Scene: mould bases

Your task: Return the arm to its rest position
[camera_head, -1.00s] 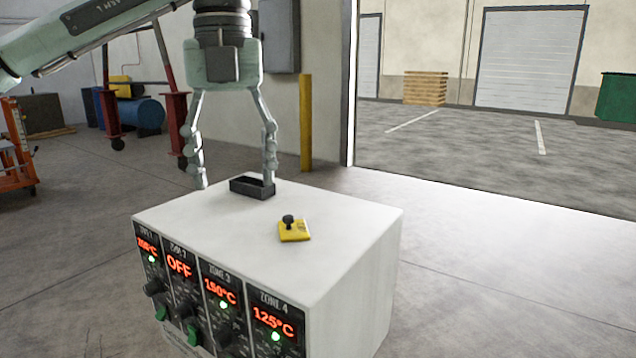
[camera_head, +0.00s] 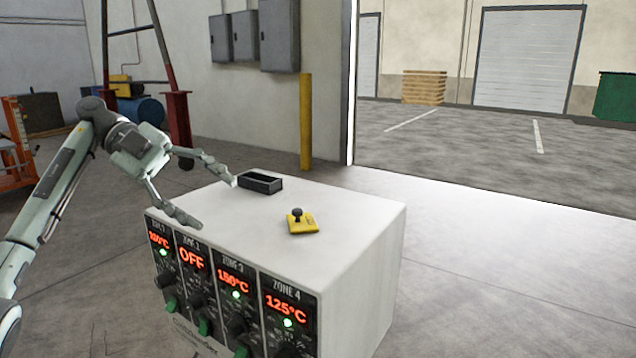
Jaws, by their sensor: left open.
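My left arm comes in from the left edge, bent at the wrist. My left gripper (camera_head: 215,203) is open and empty, with its fingers pointing right and slightly down at the left side of the white control box (camera_head: 350,215). One fingertip shows close to the black tray (camera_head: 260,182) on top of the box; I cannot tell whether they touch. The other fingertip shows over the box's front left edge. My right gripper is out of view.
A yellow piece with a black knob (camera_head: 302,222) lies on the box top. The front has several lit zone displays. A yellow post (camera_head: 305,120) and grey wall cabinets (camera_head: 279,35) stand behind. The floor to the right is clear.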

